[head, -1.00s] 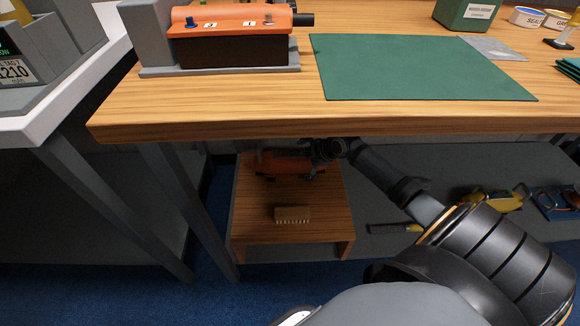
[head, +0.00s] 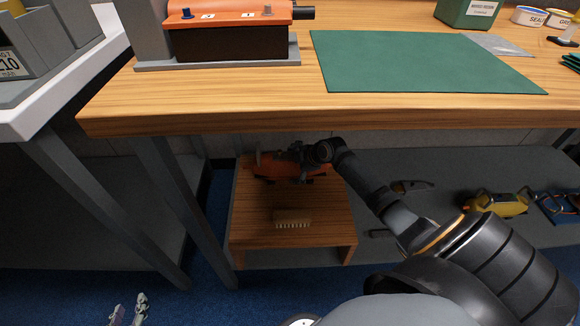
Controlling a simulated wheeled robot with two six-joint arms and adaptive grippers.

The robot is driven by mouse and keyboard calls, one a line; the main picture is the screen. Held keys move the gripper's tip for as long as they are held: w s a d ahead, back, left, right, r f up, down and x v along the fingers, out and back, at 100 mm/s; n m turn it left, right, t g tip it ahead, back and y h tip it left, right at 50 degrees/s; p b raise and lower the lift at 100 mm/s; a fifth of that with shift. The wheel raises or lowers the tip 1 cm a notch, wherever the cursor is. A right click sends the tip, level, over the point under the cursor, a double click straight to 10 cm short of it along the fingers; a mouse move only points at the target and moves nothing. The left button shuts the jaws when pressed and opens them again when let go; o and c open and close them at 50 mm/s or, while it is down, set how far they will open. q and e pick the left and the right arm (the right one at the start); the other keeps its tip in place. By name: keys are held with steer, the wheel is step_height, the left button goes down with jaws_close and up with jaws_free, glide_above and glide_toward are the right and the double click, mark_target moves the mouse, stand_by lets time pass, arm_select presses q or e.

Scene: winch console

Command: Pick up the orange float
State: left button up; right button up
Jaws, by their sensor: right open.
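The orange float (head: 265,169) lies on a small wooden stand under the bench, near its back edge, and is partly hidden by my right gripper. My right gripper (head: 289,161) is open at the float, with its fingers over the float's upper side; I cannot tell whether they touch it. My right arm reaches in under the bench from the right. The tips of my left gripper (head: 130,312) show at the bottom left edge, apart and empty, away from the float.
The wooden stand (head: 250,218) holds a brush (head: 292,218) at its front. The bench top's front edge (head: 300,121) overhangs the stand. An orange-topped console (head: 225,18) and green mat (head: 420,65) are on the bench. A yellow tool (head: 497,204) lies on the grey shelf at right.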

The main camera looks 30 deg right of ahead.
steer(key=c, duration=1.3)
steer(key=shift+r, duration=0.1)
steer(key=shift+c, duration=0.7)
